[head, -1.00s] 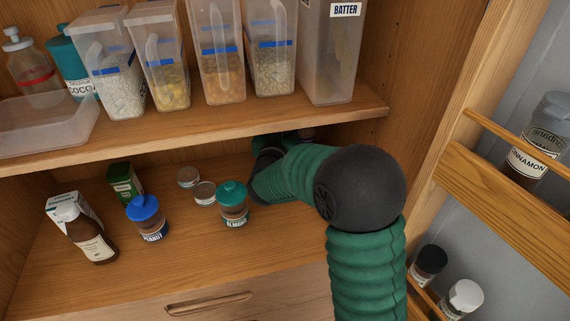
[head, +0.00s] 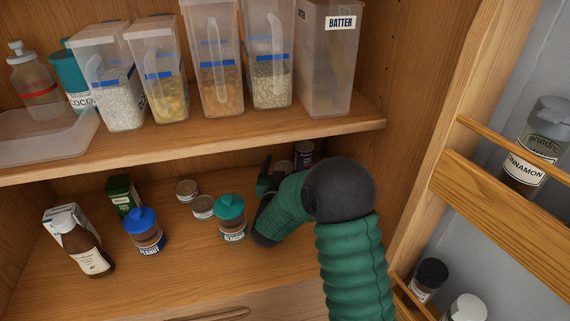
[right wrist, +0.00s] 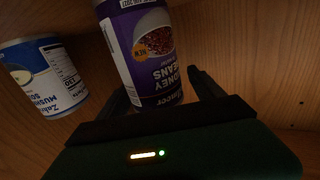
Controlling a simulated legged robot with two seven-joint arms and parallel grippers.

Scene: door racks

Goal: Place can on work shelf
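A purple kidney beans can (right wrist: 150,58) stands upright in the right wrist view, between the spread fingers of my right gripper (right wrist: 160,82). A gap shows on the can's right side, and I cannot tell whether either finger touches it. In the head view the purple can (head: 303,152) is partly hidden at the back right of the lower shelf (head: 200,268). A mushroom soup can (right wrist: 42,76) stands left of it in the right wrist view. In the head view my right gripper (head: 265,186) reaches low over this shelf; its far finger is hidden by my arm. My left gripper is out of view.
The upper shelf (head: 210,137) overhangs the cans and holds several clear containers. An almond jar (head: 231,218) stands close left of my right gripper. A peanut jar (head: 145,232) and a brown bottle (head: 87,248) are farther left. The door rack (head: 500,205) is at right.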

